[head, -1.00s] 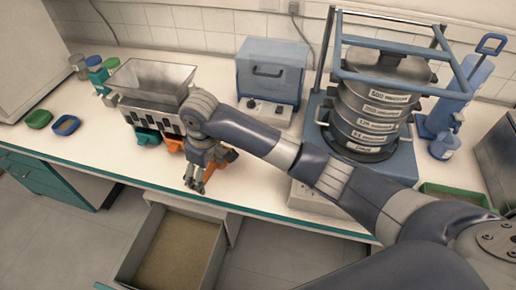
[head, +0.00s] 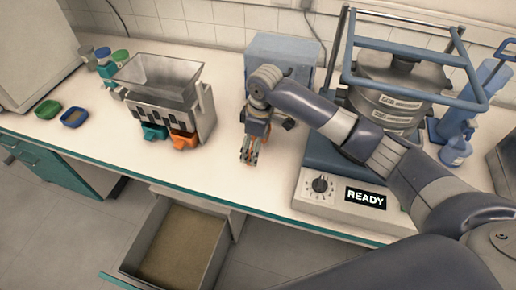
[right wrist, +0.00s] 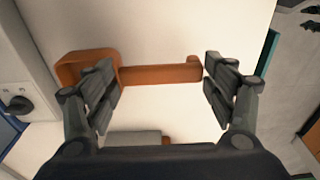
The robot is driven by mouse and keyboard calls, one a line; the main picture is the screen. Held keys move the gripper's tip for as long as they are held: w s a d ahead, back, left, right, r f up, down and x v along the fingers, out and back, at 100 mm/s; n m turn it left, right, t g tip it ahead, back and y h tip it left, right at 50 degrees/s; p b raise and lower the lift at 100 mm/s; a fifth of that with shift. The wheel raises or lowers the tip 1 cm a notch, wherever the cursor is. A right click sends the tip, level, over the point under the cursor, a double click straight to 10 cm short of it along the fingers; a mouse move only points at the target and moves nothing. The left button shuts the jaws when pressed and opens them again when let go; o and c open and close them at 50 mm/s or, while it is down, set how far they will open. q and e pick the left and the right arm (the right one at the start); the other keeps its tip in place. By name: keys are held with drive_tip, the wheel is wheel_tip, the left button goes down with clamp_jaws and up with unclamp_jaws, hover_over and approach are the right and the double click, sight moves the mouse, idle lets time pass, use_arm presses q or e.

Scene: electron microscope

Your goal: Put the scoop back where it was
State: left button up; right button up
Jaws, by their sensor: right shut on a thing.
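The orange scoop shows in the right wrist view (right wrist: 160,74), its squarish cup at the left and its straight handle running right between my fingers. In the head view only small bits of orange show at the fingers, and most of it is hidden. My right gripper (head: 249,153) is shut on the scoop, fingers pointing down over the bench between the hopper and the sieve shaker; it also shows in the right wrist view (right wrist: 162,92). I cannot tell whether the scoop touches the bench. My left gripper is not in view.
A metal hopper unit (head: 160,82) with teal (head: 153,132) and orange trays (head: 183,140) stands left. The sieve shaker base (head: 335,205) reads READY at right. A blue box (head: 283,52) is behind. An open drawer (head: 172,240) sits below. The bench front between hopper and shaker is clear.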

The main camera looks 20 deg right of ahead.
drive_tip(key=shift+d+f, duration=0.1)
drive_tip(key=shift+d, duration=0.4)
drive_tip(key=shift+f, duration=1.7)
drive_tip(key=shift+p, duration=0.3)
drive_tip(key=o, duration=1)
drive_tip(key=shift+f, duration=0.1)
drive_tip(key=r, duration=0.7)
drive_tip(key=shift+s+d+r+b, duration=0.3)
drive_tip(key=shift+r, duration=0.05)
